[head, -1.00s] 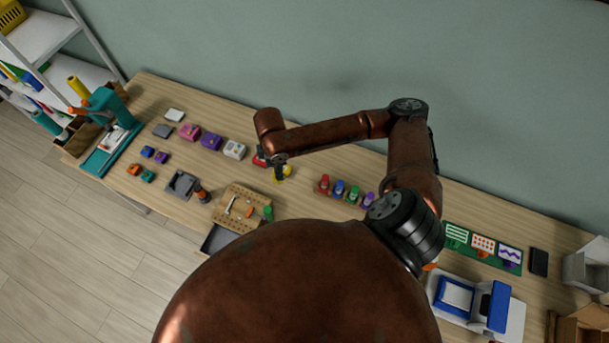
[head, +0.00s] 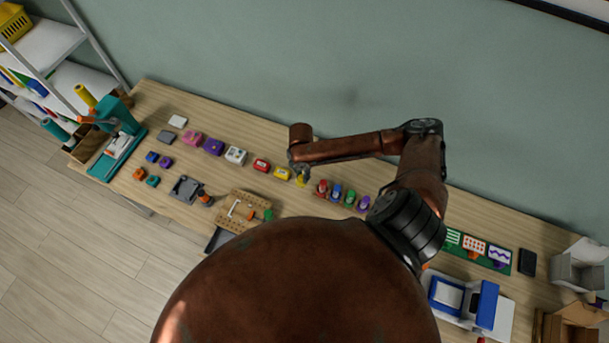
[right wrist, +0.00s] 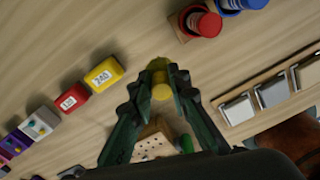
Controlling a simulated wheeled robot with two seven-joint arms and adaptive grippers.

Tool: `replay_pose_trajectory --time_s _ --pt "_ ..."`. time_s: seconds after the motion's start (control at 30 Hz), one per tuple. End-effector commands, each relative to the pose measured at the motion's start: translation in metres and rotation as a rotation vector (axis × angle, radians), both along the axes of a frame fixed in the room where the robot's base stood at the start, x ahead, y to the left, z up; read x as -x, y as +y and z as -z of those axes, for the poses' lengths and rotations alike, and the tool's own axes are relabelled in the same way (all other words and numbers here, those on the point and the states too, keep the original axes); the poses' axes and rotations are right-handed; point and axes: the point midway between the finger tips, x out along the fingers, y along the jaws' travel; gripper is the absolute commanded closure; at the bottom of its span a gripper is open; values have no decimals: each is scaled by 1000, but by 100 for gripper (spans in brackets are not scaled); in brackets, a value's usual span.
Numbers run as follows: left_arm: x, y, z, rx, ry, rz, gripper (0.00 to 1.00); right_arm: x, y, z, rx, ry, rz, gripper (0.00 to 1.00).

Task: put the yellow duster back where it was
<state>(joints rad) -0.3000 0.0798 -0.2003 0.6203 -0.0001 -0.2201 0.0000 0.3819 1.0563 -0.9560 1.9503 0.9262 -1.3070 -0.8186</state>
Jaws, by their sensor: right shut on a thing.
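My right gripper (head: 300,173) is shut on the yellow duster (head: 301,181), just left of the red item in a row of coloured items. In the right wrist view the yellow duster (right wrist: 160,86) sits between the two fingertips (right wrist: 160,80), partly covered by them. I cannot tell whether its bottom touches the table. The red item (head: 321,188) stands right of it, followed by the blue (head: 336,192), green (head: 349,197) and purple (head: 363,203) ones. My left gripper is not in view.
A yellow box (head: 282,174) and a red box (head: 261,165) stand close to the left of the gripper. A pegboard block (head: 236,222) lies nearer the front. Sample cards (head: 473,247) lie to the right. Bare wood (right wrist: 130,30) surrounds the duster.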

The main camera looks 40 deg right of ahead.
Motion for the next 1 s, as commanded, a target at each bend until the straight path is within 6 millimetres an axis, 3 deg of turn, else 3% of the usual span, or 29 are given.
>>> replay_pose_trajectory --time_s 0.13,0.37,0.6,1.0 --pt "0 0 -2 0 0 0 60 -12 -14 26 0 4 2 100" --pt "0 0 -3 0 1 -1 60 -20 -24 42 -1 3 0 100" --pt "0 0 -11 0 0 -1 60 -22 -27 71 -1 3 0 100" --pt "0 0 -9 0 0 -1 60 -22 -27 79 -1 3 -1 100"
